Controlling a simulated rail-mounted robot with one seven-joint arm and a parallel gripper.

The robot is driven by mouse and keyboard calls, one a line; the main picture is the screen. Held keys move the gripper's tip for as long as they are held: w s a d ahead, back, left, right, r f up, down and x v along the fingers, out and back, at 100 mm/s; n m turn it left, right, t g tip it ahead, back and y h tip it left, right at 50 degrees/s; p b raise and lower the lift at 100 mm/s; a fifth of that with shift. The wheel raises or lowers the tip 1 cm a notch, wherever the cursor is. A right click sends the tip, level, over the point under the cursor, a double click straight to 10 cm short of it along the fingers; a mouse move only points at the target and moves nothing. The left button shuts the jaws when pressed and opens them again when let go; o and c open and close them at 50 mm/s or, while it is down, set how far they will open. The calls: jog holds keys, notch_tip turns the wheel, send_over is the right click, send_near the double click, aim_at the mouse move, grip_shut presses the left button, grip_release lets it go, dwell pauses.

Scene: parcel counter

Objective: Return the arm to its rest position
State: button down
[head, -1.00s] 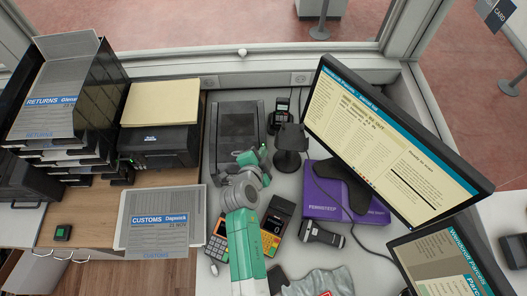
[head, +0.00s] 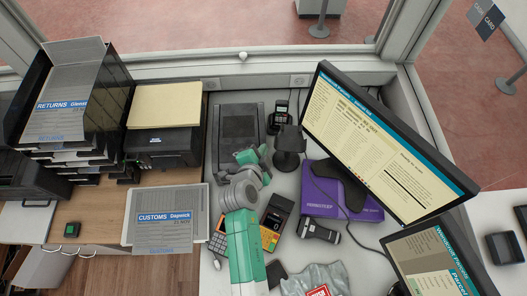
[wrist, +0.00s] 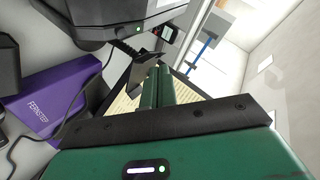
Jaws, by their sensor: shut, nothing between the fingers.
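My arm, green and grey, rises from the bottom middle of the head view and folds over the counter. Its outer end lies just in front of the dark flat device (head: 238,122). The fingertips are too small to make out there. In the wrist view my gripper (wrist: 158,74) shows two green fingers side by side, closed together, with nothing held. The gripper's green body and black bar fill the bottom of that view.
A large monitor (head: 375,140) stands right of the arm, with a purple box (head: 345,198) below it. A card terminal (head: 275,222) and a handheld scanner (head: 318,230) lie beside the arm. A black printer (head: 163,145) and paper trays (head: 115,95) stand left.

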dwell(0.3)
notch_tip(320, 180, up, 33)
jog(key=w+n+t+y, duration=0.1)
jog(key=w+n+t, duration=0.1)
jog(key=n+t, duration=0.35)
jog(key=s+r+n+t+y+p, duration=0.1)
jog(key=s+r+n+t, duration=0.2)
jog(key=s+r, duration=0.55)
jog(key=s+r+n+t+y, duration=0.1)
jog(key=s+r+n+t, duration=0.3)
jog(key=r, duration=0.8)
jog(key=s+r+n+t+y+p, duration=0.1)
jog(key=s+r+n, duration=0.1)
jog(key=s+r, duration=0.7)
notch_tip(320, 180, up, 18)
jog(key=w+p, duration=0.2)
jog(key=p, duration=1.4)
jog(key=shift+w+f+m, duration=0.25)
jog(key=shift+w+m, duration=0.05)
jog(key=shift+m, duration=0.05)
jog(key=shift+d+f, duration=0.1)
